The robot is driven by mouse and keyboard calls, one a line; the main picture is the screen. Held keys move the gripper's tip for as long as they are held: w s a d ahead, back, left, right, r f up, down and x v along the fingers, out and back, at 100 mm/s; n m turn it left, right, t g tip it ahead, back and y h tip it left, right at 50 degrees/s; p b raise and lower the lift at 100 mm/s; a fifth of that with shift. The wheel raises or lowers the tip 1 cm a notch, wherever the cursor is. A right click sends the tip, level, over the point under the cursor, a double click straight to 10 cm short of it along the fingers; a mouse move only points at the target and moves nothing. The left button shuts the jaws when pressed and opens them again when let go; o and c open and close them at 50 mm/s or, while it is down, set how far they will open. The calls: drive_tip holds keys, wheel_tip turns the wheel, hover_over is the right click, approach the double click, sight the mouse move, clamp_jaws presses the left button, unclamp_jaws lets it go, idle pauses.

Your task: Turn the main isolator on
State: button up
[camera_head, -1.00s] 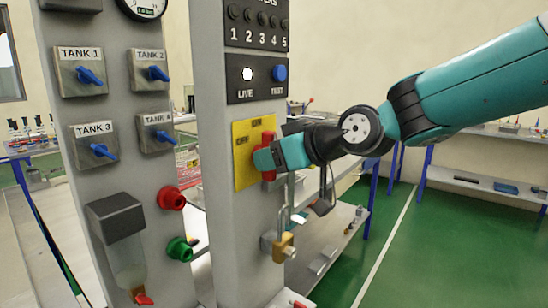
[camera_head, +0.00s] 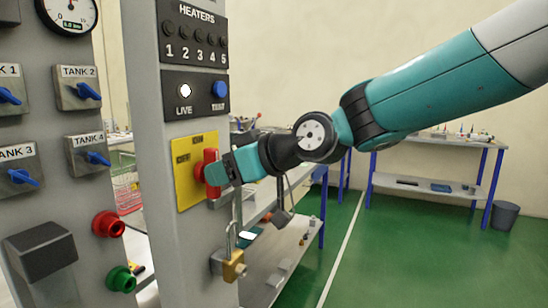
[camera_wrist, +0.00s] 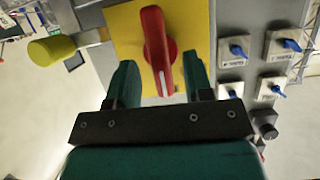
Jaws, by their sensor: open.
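The main isolator is a red handle (camera_head: 210,172) on a yellow plate (camera_head: 187,187) marked OFF at the left and ON at the top. In the wrist view the long red handle (camera_wrist: 156,45) runs up and down, its white-marked end toward my gripper. My gripper (camera_head: 222,172) is open at the handle's right side in the head view. In the wrist view my teal fingers (camera_wrist: 160,80) lie to either side of the handle's lower end, with gaps. I cannot tell whether a finger touches it.
A brass padlock (camera_head: 233,265) hangs below the plate. The LIVE lamp (camera_head: 184,91) is white, beside the blue TEST button (camera_head: 219,89). Red (camera_head: 108,224) and green (camera_head: 121,279) knobs sit on the left column.

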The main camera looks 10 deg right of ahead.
drive_tip(key=b+v, duration=0.2)
drive_tip(key=v, duration=1.3)
drive_tip(key=shift+s+a+f, duration=0.1)
drive_tip(key=shift+s, duration=0.05)
drive_tip(key=s+d+f+m+g+h+p, duration=0.1)
drive_tip(key=s+f+g+h, duration=0.5)
drive_tip(key=s+f, duration=1.2)
drive_tip(key=shift+d+f+m+g+h, duration=0.25)
drive_tip(key=shift+d+m+g, duration=0.2)
drive_tip(key=shift+m+g, duration=0.55)
